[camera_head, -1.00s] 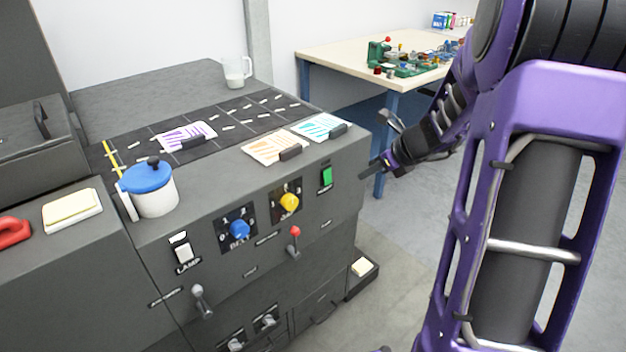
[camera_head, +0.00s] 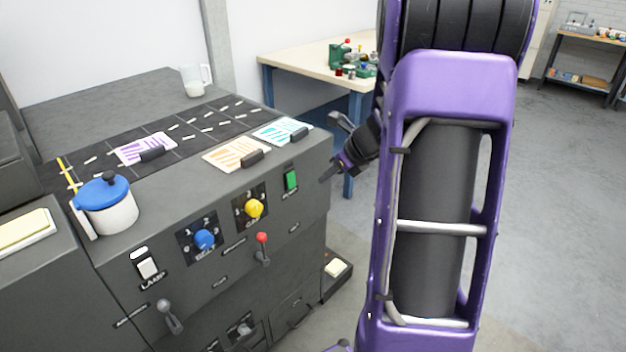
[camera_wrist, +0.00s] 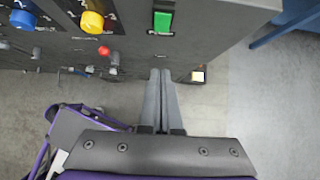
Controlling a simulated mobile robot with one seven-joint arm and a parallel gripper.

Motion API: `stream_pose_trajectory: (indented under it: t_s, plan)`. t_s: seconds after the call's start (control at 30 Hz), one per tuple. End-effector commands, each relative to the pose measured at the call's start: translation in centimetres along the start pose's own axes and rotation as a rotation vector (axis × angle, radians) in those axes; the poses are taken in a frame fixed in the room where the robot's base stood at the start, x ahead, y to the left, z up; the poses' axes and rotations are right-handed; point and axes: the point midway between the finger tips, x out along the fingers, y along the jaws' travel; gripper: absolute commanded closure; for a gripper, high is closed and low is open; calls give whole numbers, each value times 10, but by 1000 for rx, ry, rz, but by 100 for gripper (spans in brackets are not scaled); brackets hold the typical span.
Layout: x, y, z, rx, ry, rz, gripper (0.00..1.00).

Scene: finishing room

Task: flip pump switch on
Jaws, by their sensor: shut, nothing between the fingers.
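A green rocker switch (camera_head: 291,180) sits in a black plate at the right end of the grey machine's front panel. It also shows at the top of the wrist view (camera_wrist: 163,21). A small label is beside it, too small to read surely. My gripper (camera_head: 327,175) is just right of the panel's right corner in the head view, apart from the switch. In the wrist view its two fingers (camera_wrist: 160,75) are shut together and empty, pointing toward the panel below the green switch. A white rocker (camera_head: 147,267) labelled LAMP is at the panel's left.
A yellow knob (camera_head: 254,208), a blue knob (camera_head: 204,239) and a red-tipped lever (camera_head: 262,248) are left of the green switch. A blue-lidded pot (camera_head: 108,205) and cards with black clips lie on top. A workbench (camera_head: 310,57) stands behind. Floor to the right is clear.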

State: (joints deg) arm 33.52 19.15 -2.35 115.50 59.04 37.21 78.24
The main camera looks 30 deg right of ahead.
Motion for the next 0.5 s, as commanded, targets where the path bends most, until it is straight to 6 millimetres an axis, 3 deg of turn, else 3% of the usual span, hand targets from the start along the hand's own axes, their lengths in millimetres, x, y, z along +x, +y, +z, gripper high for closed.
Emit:
stream_pose_trajectory:
  t_s: [0.43, 0.5]
  plan:
    - [93, 1, -3, 2, 2, 4, 100]
    - [99, 2, 9, -3, -1, 4, 100]
